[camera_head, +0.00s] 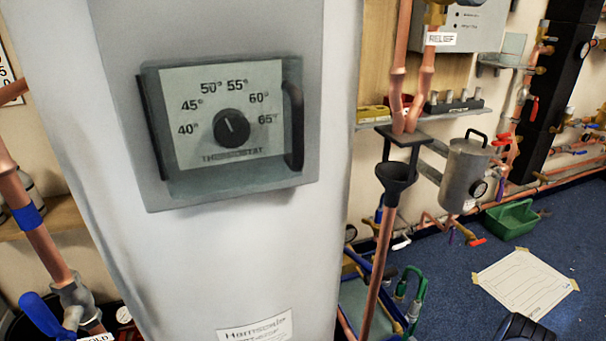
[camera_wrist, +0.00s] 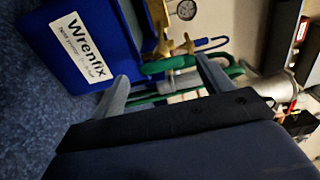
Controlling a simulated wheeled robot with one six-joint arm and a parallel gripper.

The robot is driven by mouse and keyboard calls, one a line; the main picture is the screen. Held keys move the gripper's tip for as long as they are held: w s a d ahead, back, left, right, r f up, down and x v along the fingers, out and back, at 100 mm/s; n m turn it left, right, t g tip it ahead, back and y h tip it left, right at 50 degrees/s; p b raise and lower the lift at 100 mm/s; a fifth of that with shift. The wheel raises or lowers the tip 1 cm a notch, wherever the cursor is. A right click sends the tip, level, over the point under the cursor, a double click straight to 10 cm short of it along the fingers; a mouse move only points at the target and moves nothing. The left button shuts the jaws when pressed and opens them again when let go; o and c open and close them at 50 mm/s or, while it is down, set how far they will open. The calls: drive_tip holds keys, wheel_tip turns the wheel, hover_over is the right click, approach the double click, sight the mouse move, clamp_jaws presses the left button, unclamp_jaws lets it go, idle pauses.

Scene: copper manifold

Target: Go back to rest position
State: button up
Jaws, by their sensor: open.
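My gripper (camera_wrist: 161,68) shows in the wrist view with its two grey fingers spread apart. It is open, and nothing shows held between the fingers. Beyond the fingers are green tubes or handles (camera_wrist: 168,64) and brass fittings (camera_wrist: 162,47); I cannot tell how far off they are. A blue box or panel with a white Wrenfix label (camera_wrist: 78,52) is at the upper left of that view. I cannot make out the gripper in the head view.
A large pale cylinder (camera_head: 215,255) with a thermostat panel (camera_head: 225,125) fills the left middle of the head view. Copper pipes, a silver tank (camera_head: 465,170) and a green tray (camera_head: 511,220) are to the right. Blue floor with a taped white sheet (camera_head: 525,283) lies lower right.

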sight(406, 340)
drive_tip(key=p+v, duration=0.1)
drive_tip(key=v, duration=0.4)
drive_tip(key=b+x, duration=0.3)
drive_tip(key=x, duration=0.7)
drive_tip(key=shift+w+a, duration=0.2)
drive_tip(key=shift+w, duration=0.1)
drive_tip(key=shift+s+d+r+m, duration=0.1)
drive_tip(key=shift+s+d+m, duration=0.05)
drive_tip(key=shift+m, duration=0.75)
drive_tip(key=m, duration=0.7)
drive_tip(key=shift+d+r, duration=0.1)
drive_tip(key=shift+r, duration=0.05)
drive_tip(key=m, duration=0.4)
drive_tip(key=shift+d+r+m, duration=0.1)
drive_tip(key=shift+m, duration=0.3)
drive_tip(key=shift+d+m, duration=0.1)
drive_tip(key=shift+m, duration=2.2)
drive_tip(key=shift+r, duration=0.1)
